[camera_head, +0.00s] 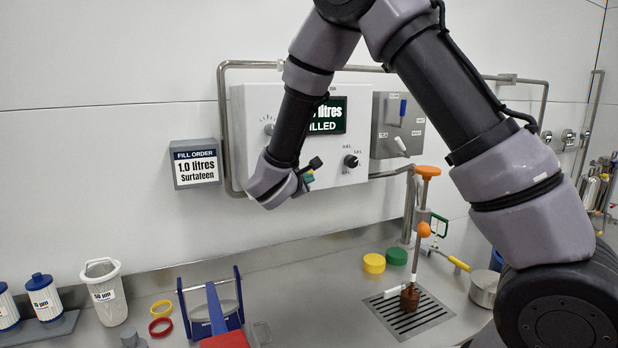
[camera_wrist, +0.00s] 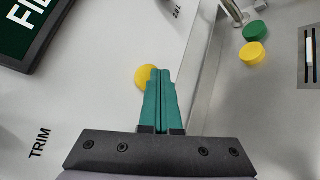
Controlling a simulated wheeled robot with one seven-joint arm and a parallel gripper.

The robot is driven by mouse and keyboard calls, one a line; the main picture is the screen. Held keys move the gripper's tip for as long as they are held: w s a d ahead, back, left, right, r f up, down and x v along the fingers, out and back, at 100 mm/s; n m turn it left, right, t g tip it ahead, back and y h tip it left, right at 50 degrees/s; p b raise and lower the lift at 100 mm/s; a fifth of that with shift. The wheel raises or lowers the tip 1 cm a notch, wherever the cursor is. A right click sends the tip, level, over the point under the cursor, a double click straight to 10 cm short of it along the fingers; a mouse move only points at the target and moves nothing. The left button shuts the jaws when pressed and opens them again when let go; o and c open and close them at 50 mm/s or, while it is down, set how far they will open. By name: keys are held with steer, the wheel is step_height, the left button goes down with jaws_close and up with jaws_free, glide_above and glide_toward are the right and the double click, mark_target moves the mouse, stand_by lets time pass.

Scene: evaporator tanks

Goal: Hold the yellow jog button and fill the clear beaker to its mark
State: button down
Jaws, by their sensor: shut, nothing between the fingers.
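My gripper (camera_head: 308,176) is at the lower front of the white control panel (camera_head: 345,172). In the wrist view its green fingers (camera_wrist: 160,72) are closed together and empty. Their tips overlap the right part of the round yellow button (camera_wrist: 143,77); I cannot tell whether they press it. In the head view my arm hides the button. I cannot make out a clear beaker. A brown vessel (camera_head: 409,298) stands on the drain grate (camera_head: 400,322) under the orange-topped spout (camera_head: 427,172).
A fill order sign (camera_head: 195,165) reads 1.0 litres Surtafeen. Yellow (camera_head: 374,263) and green (camera_head: 396,256) caps lie on the steel counter. A blue and red stand (camera_head: 212,310), a white strainer (camera_head: 104,290) and filters (camera_head: 43,297) stand left. A steel pan (camera_head: 484,288) stands right.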

stand_by(0.3)
steer(key=shift+s+d, duration=0.35)
steer(key=shift+s, duration=0.55)
steer(key=shift+s+d, duration=0.35)
steer(key=shift+s, duration=0.4)
steer(key=shift+s+d, duration=0.3)
steer(key=shift+s, duration=0.5)
steer(key=shift+s+d, duration=0.35)
steer(key=shift+s, duration=0.4)
